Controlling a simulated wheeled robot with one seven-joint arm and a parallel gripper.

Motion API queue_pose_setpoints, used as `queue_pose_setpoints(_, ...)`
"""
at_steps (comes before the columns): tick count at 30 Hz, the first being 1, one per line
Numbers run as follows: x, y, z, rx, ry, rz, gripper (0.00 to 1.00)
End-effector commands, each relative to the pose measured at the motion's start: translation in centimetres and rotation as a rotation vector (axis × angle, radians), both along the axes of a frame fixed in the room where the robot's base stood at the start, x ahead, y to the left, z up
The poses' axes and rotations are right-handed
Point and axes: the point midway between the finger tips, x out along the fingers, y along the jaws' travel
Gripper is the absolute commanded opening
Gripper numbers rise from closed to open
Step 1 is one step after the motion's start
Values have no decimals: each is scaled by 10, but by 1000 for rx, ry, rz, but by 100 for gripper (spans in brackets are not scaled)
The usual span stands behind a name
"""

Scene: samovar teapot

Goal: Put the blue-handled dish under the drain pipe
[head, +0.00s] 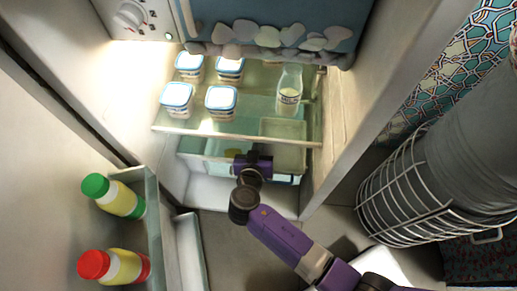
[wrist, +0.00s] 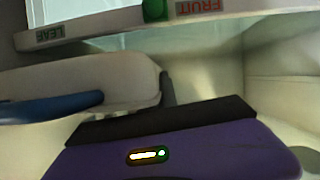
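A pale dish (wrist: 120,72) with a blue handle (wrist: 55,107) shows at the left of the wrist view, just beyond the purple body of my gripper. My gripper (head: 252,162) is in the lower part of the open fridge, in front of the clear drawers. A dark upright piece (wrist: 167,88) stands at the dish's right end; I cannot tell whether it is a finger. The fingertips are not clearly seen, so neither their opening nor any hold on the dish can be told. The dish is not distinguishable in the head view. I cannot make out the drain pipe.
Drawers labelled LEAF (wrist: 50,34) and FRUIT (wrist: 197,7) hang above the dish. A glass shelf (head: 235,131) above holds several white tubs (head: 221,101) and a milk bottle (head: 289,92). The open door (head: 156,215) with sauce bottles (head: 113,196) is left. A wire basket (head: 405,205) stands right.

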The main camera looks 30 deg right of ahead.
Motion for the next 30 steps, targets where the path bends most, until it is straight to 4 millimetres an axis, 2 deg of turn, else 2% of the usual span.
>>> queue_pose_setpoints(1,0,0,-11,-2,2,1,0)
queue_pose_setpoints(5,0,1,-28,-1,1,3,0)
queue_pose_setpoints(18,0,1,-32,-1,0,1,0)
queue_pose_setpoints(22,-1,1,-31,0,0,1,24)
queue_pose_setpoints(30,-1,1,-31,0,0,1,24)
